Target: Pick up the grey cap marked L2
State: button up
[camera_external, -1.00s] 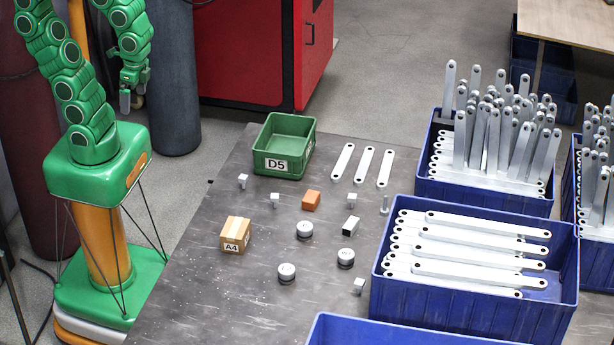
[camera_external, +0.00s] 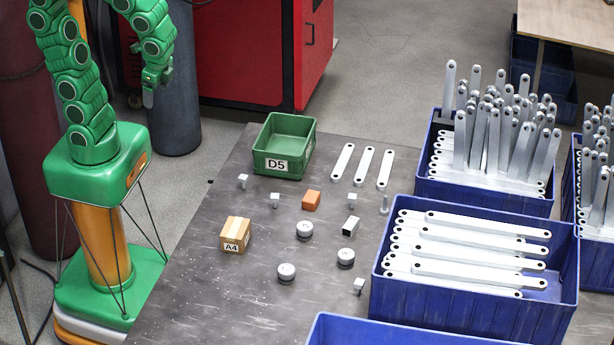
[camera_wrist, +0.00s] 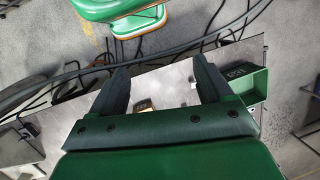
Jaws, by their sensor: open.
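Three round grey caps lie on the dark metal table in the external view: an upper one (camera_external: 304,231), a right one (camera_external: 345,258) and a lower left one (camera_external: 286,273). Their top marks are too small to read, so I cannot tell which is L2. My gripper (camera_external: 149,98) is high at the upper left, beyond the table's left edge and well apart from the caps. In the wrist view my gripper (camera_wrist: 163,75) is open, with nothing between its two dark fingers. No cap is clearly visible in the wrist view.
A green bin D5 (camera_external: 265,161), a cardboard box A4 (camera_external: 235,235), an orange block (camera_external: 311,201) and small metal pieces share the table (camera_external: 190,290). Flat bars (camera_external: 364,166) lie behind. Blue crates (camera_external: 470,300) of brackets stand right. The front left of the table is clear.

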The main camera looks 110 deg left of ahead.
jog(key=w+a+f+m+y, duration=0.25)
jog(key=w+m+y, duration=0.25)
jog(key=w, duration=1.2)
jog(key=w+d+f+m+t+y, duration=0.1)
jog(key=w+d+f+m+y, duration=0.15)
jog(key=w, duration=0.45)
jog(key=w+d+f+m+t+y, duration=0.1)
jog(key=w+d+f+m+y, duration=0.1)
jog(key=w+f+m, duration=0.35)
jog(key=m+t, duration=0.7)
jog(key=m, duration=0.4)
send_near(281, 273)
jog(key=a+f, duration=0.1)
jog(key=w+a+f, duration=0.1)
jog(key=a+f, duration=0.1)
jog(key=shift+a, duration=0.15)
jog(key=shift+x, duration=1.25)
jog(key=shift+w+a+f, duration=0.2)
jog(key=shift+w+a, duration=0.6)
jog(key=shift+a, duration=0.25)
jog(key=shift+w+a+f, duration=0.25)
jog(key=shift+w+a, duration=0.55)
jog(key=shift+a, duration=0.3)
